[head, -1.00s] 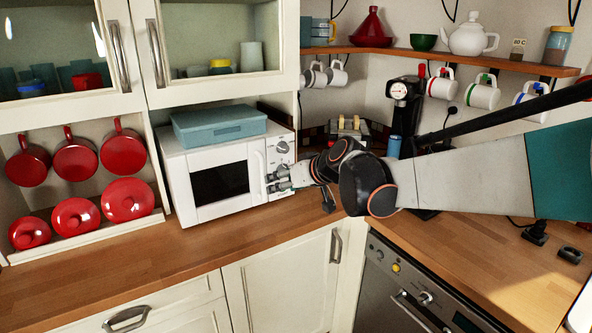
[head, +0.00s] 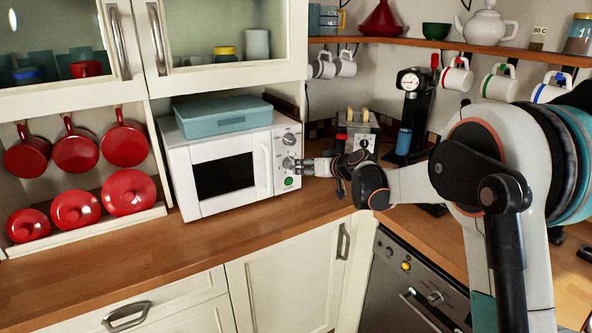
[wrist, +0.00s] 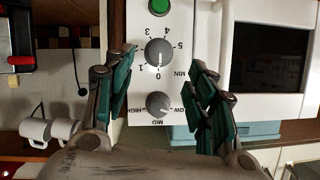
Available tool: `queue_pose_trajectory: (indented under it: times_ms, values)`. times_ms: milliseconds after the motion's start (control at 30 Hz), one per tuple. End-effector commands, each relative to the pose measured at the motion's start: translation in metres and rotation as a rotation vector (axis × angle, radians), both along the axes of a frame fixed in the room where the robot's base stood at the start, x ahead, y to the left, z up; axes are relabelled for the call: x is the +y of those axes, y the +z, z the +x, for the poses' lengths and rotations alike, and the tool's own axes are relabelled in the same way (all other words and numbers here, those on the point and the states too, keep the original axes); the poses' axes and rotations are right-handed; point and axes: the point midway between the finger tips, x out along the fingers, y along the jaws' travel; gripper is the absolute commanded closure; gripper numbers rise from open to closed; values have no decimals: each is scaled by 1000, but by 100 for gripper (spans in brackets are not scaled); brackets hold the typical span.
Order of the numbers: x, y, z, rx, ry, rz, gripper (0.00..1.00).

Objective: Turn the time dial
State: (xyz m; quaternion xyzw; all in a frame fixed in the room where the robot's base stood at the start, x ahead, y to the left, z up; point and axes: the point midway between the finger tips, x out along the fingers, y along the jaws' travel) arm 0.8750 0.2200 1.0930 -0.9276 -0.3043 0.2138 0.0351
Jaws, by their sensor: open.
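The time dial (wrist: 159,52) is a grey knob with a white pointer line and a 0-to-5 MIN scale on the white microwave's panel. In the wrist view, which is upside down, its pointer is near 0. It also shows in the head view (head: 288,163), as the lower of two knobs. My gripper (wrist: 162,62) is open and empty, with one finger on each side of the time dial in the picture and visible gaps to it. In the head view my gripper (head: 302,166) is just right of the panel. Its exact distance from the dial is unclear.
The microwave (head: 178,182) stands on the wooden counter (head: 110,256) with a teal box (head: 222,117) on top. The power dial (wrist: 159,104) and a green button (wrist: 159,7) flank the time dial. A toaster (head: 358,135) and a black coffee machine (head: 412,110) stand to the right.

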Motion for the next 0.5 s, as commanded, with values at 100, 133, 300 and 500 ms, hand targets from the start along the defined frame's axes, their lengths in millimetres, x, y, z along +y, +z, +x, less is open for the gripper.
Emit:
queue_pose_trajectory:
  times_ms: [100,133,300,500]
  values:
    - [15,-12,18,-1,1,0,49]
    - [18,-14,22,-1,1,0,49]
    - [34,-24,42,0,0,0,49]
    - [45,-30,56,-1,0,-1,49]
